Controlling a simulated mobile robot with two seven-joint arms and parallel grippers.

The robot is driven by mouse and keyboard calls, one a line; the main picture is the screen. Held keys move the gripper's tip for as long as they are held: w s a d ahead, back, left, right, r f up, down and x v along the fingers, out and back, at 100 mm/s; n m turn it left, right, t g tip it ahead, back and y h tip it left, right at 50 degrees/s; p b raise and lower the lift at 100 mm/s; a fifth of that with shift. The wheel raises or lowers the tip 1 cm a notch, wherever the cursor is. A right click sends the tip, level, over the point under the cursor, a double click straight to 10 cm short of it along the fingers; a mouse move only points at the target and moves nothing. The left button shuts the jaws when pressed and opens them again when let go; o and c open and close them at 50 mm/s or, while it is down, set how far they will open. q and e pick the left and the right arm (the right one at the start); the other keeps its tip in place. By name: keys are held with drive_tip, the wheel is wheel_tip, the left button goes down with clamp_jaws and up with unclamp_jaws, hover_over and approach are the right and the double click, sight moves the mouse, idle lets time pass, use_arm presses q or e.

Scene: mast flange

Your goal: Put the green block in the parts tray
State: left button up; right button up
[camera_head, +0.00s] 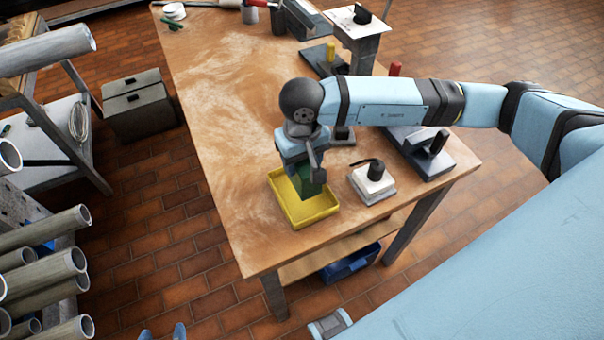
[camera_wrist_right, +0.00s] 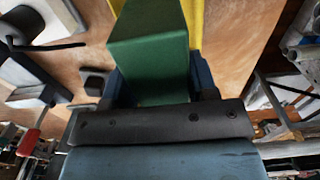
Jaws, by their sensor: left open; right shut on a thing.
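The yellow parts tray (camera_head: 322,212) lies near the front edge of the wooden table. My right gripper (camera_head: 306,168) points down over the tray and is shut on the green block (camera_head: 304,184). The block is inside the tray's outline in the head view; whether it touches the floor of the tray I cannot tell. In the right wrist view the green block (camera_wrist_right: 150,55) sits between the fingers, with a strip of the yellow tray (camera_wrist_right: 196,20) behind it. My left gripper (camera_head: 163,333) is open and empty at the bottom edge of the head view, with only its blue fingertips showing.
A white block with a black knob (camera_head: 372,182) stands just right of the tray. A grey fixture (camera_head: 425,155) is further right. The table (camera_head: 215,110) is clear to the left of the tray. Racked pipes (camera_head: 45,272) are at the far left.

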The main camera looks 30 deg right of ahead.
drive_tip(key=shift+f, duration=3)
drive_tip(key=shift+f, duration=0.2)
drive_tip(key=o, duration=1.2)
drive_tip(key=shift+r, duration=0.1)
